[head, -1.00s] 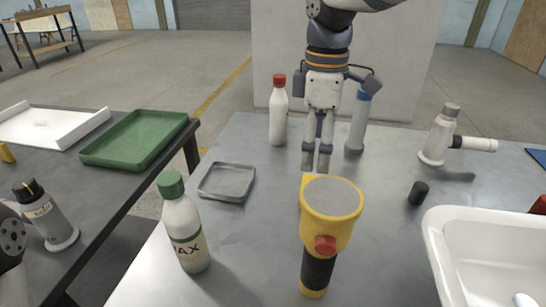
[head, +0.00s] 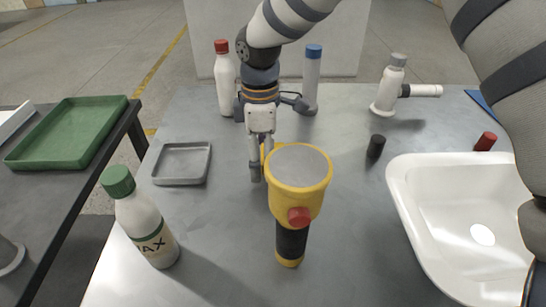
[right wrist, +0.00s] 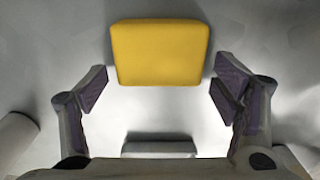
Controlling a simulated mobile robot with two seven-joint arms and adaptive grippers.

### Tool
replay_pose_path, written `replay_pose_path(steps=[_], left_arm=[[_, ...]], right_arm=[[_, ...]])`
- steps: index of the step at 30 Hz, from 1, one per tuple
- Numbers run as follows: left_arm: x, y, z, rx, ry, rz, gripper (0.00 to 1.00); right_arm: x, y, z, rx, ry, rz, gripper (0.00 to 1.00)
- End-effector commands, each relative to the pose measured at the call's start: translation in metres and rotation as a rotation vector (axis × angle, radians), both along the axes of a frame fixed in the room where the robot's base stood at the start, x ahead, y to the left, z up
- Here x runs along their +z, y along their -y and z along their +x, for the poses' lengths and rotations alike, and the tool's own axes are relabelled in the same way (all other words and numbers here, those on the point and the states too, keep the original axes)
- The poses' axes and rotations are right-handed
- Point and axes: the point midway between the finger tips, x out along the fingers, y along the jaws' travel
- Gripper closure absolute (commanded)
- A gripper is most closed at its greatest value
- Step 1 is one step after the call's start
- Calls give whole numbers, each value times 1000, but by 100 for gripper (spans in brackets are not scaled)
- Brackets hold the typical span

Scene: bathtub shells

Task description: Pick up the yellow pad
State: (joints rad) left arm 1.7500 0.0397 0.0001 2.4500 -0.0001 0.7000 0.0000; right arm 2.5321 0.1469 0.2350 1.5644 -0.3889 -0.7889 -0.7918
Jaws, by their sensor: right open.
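The yellow pad (right wrist: 160,53) shows whole in the right wrist view, as a rounded block on the grey table top. In the head view only a small yellow edge (head: 266,150) shows, mostly hidden behind the yellow and black flashlight-like tool. My right gripper (right wrist: 160,88) is open and empty. Its two fingers stand apart to the left and right, a little below the pad in the wrist picture. In the head view the right gripper (head: 258,168) points down just behind the tool, partly hidden by it. My left gripper is out of view.
The yellow tool (head: 290,225) stands close in front of my right gripper. A wax bottle (head: 150,235) and a grey tray (head: 182,178) are to its left. A red-capped bottle (head: 225,90) and blue-capped bottle (head: 311,80) stand behind. A white basin (head: 410,205) is right.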

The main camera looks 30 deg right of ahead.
Motion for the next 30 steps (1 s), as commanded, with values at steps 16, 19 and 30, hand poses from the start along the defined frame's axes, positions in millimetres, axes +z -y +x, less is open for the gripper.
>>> replay_pose_path(steps=[16, 19, 30], left_arm=[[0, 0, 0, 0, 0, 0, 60], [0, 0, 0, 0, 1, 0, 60], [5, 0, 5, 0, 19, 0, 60]], right_arm=[[1, 0, 0, 0, 2, 0, 62], [2, 0, 0, 0, 2, 0, 62], [83, 0, 1, 0, 7, 0, 62]])
